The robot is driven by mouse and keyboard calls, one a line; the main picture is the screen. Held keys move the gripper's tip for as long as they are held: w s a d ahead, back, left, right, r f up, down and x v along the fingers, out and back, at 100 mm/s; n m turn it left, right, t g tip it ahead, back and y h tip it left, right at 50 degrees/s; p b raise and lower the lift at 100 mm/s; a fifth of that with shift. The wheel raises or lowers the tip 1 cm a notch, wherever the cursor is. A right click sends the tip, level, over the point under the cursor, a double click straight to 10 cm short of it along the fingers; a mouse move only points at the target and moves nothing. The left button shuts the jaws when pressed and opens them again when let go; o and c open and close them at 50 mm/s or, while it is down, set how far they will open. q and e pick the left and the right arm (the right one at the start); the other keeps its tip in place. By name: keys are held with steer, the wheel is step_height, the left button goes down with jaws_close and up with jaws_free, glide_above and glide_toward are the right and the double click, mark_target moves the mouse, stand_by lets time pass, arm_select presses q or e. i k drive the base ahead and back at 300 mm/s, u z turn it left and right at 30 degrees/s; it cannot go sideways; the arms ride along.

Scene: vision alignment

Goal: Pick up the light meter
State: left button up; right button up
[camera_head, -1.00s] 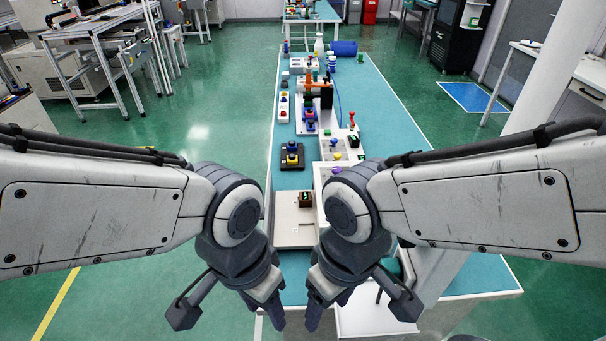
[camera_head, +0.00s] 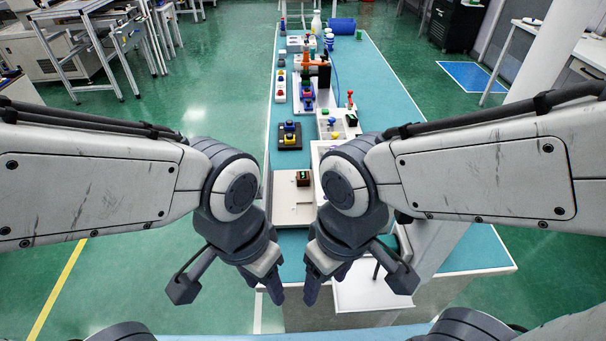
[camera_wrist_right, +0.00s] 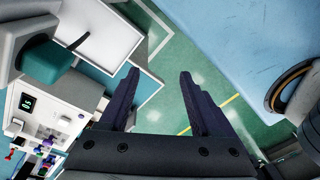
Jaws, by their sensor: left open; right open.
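A small brown box with a green lit display (camera_head: 303,179), which looks like the light meter, sits on a white plate (camera_head: 290,210) on the bench, beyond and between my grippers. A black display with pale digits (camera_wrist_right: 27,103) shows at the left of the right wrist view; I cannot tell if it is the same thing. My left gripper (camera_head: 270,284) hangs on the near side of the plate, empty. My right gripper (camera_head: 326,283) hangs beside it, also empty; its two fingers stand apart in the right wrist view (camera_wrist_right: 160,73).
The long teal bench (camera_head: 385,85) runs away from me. A black base with yellow and blue buttons (camera_head: 290,136), a white button strip (camera_head: 280,87) and a blue bin (camera_head: 341,24) stand on it. A dark green object (camera_wrist_right: 47,60) shows close in the right wrist view.

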mark_target(303, 177)
steer(key=k, duration=0.65)
steer(key=u, duration=0.8)
steer(key=i, duration=1.45)
steer(key=z, duration=0.85)
